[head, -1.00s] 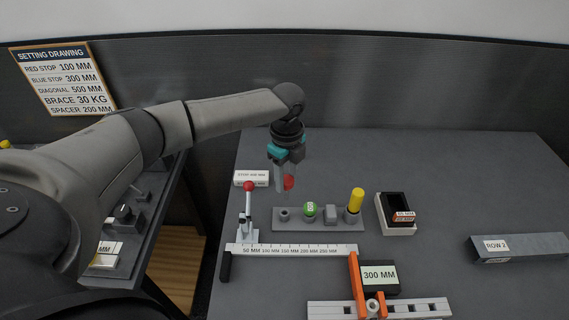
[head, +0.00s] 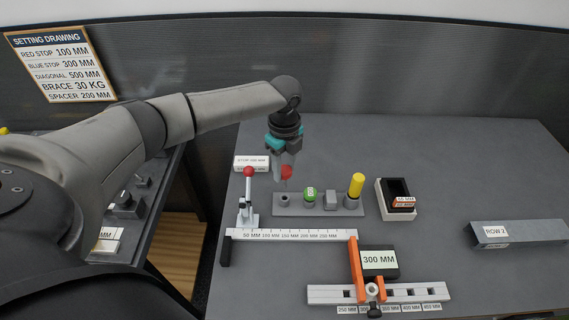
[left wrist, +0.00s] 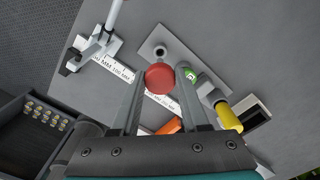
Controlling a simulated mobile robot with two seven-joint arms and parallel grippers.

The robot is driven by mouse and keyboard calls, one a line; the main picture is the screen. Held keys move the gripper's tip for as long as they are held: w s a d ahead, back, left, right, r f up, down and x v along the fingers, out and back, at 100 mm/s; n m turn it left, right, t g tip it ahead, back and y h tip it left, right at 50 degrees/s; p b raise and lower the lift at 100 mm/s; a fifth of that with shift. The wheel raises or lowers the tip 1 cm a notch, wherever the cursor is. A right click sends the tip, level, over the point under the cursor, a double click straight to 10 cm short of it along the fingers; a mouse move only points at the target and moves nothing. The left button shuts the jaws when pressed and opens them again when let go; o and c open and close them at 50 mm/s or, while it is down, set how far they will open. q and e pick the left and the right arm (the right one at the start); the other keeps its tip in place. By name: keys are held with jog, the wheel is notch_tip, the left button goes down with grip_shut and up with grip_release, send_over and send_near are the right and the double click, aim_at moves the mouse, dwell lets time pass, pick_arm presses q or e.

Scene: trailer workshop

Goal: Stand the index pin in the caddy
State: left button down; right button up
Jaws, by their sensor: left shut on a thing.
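My left gripper (head: 283,178) is shut on a red-topped pin (head: 286,171), which I take to be the index pin. It is held above the left end of the caddy (head: 298,211), a grey strip. In the left wrist view the red round top (left wrist: 160,78) sits between the two fingers; the pin's lower part is hidden. An empty round socket (head: 284,199) is at the caddy's left end, just below the pin. It also shows in the left wrist view (left wrist: 160,52). The caddy also holds a green-topped piece (head: 310,193), a grey block (head: 331,200) and a yellow pin (head: 356,186). My right gripper is out of view.
A red-knobbed lever clamp (head: 248,195) stands left of the caddy. A white scale bar (head: 290,235) lies in front. A small black-and-white bin (head: 396,212), a 300 MM block (head: 379,262) and a ROW bar (head: 515,234) are to the right. The table's back is clear.

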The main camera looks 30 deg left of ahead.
aim_at(285, 187)
pick_arm(q)
jog(key=shift+f+b, duration=0.8)
jog(key=shift+f, duration=0.9)
jog(key=shift+p, duration=0.85)
jog(key=shift+f+b, duration=1.35)
jog(key=shift+f, duration=0.75)
jog(key=shift+c, duration=1.6)
grip_release()
notch_tip(285, 187, up, 15)
jog(key=shift+r, duration=0.2)
